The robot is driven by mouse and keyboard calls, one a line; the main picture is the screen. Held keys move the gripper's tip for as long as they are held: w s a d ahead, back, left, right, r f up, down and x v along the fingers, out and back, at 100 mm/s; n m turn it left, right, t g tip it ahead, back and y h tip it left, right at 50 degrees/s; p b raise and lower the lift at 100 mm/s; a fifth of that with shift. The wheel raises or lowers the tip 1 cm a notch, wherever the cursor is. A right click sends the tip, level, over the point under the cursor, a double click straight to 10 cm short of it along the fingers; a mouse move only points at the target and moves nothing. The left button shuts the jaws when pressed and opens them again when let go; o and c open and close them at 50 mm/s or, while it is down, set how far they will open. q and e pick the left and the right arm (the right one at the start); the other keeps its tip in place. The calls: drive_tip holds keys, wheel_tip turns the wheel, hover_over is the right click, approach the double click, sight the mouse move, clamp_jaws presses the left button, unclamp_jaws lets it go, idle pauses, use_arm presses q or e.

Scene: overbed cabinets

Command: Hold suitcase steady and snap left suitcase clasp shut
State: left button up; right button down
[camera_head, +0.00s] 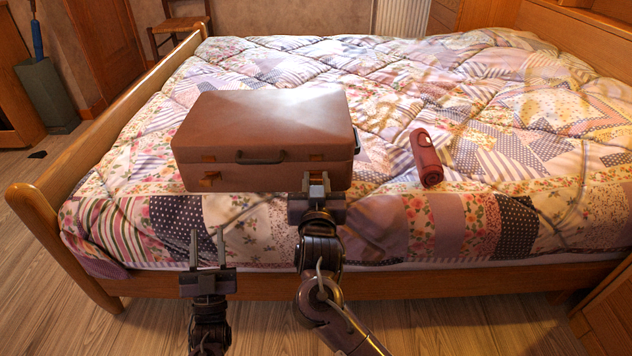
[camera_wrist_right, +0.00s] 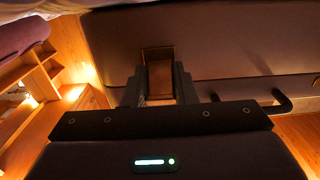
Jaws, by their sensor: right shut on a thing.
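The brown suitcase (camera_head: 262,125) lies flat on the bed with its lid down. Its dark handle (camera_head: 260,158) is on the front face and also shows in the right wrist view (camera_wrist_right: 268,104). The left clasp (camera_head: 210,178) is brass-coloured on the front; its lower part sits apart from the plate (camera_head: 208,157) on the lid. My right gripper (camera_head: 318,182) is at the front right of the suitcase, shut on the right clasp (camera_wrist_right: 160,72), which is between its fingers. My left gripper (camera_head: 207,240) is open and empty, below and in front of the left clasp.
A rolled red item (camera_head: 426,160) lies on the patchwork quilt (camera_head: 480,90) to the right of the suitcase. The wooden bed rail (camera_head: 270,286) runs along the near side, and the footboard (camera_head: 100,130) is at the left. Open floor (camera_head: 60,310) is at the lower left.

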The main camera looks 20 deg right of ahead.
use_arm(q)
drive_tip(key=shift+o, duration=0.4)
idle(0.5)
drive_tip(key=shift+o, duration=0.8)
drive_tip(key=g, duration=0.4)
approach(205, 186)
drive_tip(key=w+a, duration=0.1)
drive_tip(key=w, duration=0.1)
drive_tip(key=s+r+n+g, duration=0.1)
drive_tip(key=s+r+g, duration=0.3)
drive_tip(key=g, duration=0.1)
drive_tip(key=x, duration=1.2)
drive_tip(key=shift+r, duration=0.1)
